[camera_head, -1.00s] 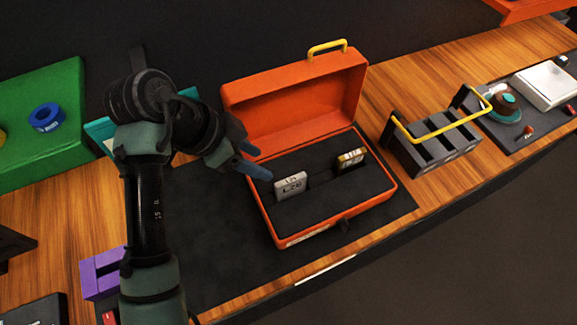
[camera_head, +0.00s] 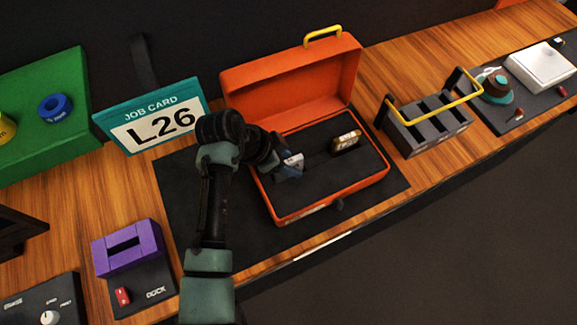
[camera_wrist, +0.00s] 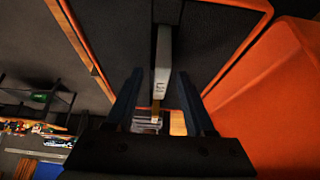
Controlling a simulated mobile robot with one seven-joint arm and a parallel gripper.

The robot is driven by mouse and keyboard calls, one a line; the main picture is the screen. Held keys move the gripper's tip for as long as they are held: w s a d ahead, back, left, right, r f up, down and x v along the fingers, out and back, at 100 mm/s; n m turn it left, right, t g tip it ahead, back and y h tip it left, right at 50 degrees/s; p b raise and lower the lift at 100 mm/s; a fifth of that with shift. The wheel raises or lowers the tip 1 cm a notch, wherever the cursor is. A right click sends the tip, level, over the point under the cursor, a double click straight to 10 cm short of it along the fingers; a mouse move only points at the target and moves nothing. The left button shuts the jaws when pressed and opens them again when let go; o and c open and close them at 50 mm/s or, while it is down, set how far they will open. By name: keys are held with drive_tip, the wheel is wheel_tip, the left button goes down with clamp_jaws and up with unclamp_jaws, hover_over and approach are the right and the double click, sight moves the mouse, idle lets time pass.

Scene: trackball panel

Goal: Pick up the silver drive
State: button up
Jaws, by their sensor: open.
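The silver drive (camera_head: 293,162) stands upright in the dark foam of the open orange case (camera_head: 331,209), at its left side. My gripper (camera_head: 288,171) is at the drive and partly hides it in the head view. In the wrist view, my open gripper (camera_wrist: 158,80) has one finger on each side of the silver drive (camera_wrist: 163,55), with gaps visible on both sides. A second drive with a yellowish label (camera_head: 346,142) stands farther right in the foam.
The case lid (camera_head: 290,80) stands up behind the foam. A teal-framed job card (camera_head: 155,117) reading L26 is left of the case. A grey slotted rack (camera_head: 430,127) with a yellow handle is to the right. A purple dock (camera_head: 128,247) is at front left.

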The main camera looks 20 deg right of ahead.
clamp_jaws()
idle(0.5)
